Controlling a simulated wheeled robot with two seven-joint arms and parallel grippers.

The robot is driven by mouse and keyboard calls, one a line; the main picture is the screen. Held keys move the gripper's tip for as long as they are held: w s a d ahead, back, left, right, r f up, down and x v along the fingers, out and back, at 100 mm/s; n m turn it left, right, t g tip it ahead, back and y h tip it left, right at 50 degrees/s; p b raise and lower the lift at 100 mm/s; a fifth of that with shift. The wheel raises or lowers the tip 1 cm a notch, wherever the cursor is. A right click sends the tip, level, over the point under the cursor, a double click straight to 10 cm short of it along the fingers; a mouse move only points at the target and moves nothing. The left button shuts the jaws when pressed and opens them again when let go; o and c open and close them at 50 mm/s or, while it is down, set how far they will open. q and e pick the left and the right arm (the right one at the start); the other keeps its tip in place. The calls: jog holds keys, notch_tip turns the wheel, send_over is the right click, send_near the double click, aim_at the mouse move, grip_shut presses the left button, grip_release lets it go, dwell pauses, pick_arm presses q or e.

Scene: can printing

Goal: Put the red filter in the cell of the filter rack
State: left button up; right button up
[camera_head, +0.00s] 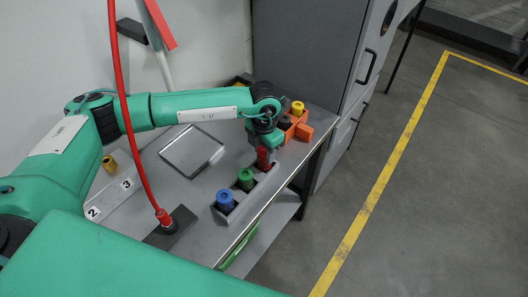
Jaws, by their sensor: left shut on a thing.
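My left gripper (265,148) reaches in from the left and points down near the right edge of the table. It is shut on the red filter (263,159), which stands upright below the fingers. The grey filter rack (234,206) runs along the table's front right edge. It holds a blue filter (225,201) and a green filter (245,180). The red filter is at the rack's far end, in line with those two. The gripper partly hides that end, so I cannot tell how deep the red filter sits in the cell. My right gripper is out of view.
An orange holder (303,131) with a yellow filter (297,108) stands just behind the gripper. A metal tray (191,151) lies left of the rack. A red hose (126,110) rises from a dark block (171,227). A grey cabinet (305,55) stands behind the table.

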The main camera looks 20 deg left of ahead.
pick_arm(q)
notch_tip(320, 180, down, 2)
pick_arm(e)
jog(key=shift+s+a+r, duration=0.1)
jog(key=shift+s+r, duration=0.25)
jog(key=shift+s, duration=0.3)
pick_arm(q)
jog(key=shift+f, duration=0.1)
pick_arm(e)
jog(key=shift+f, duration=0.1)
pick_arm(q)
jog(key=shift+f, duration=0.15)
jog(key=o, duration=1)
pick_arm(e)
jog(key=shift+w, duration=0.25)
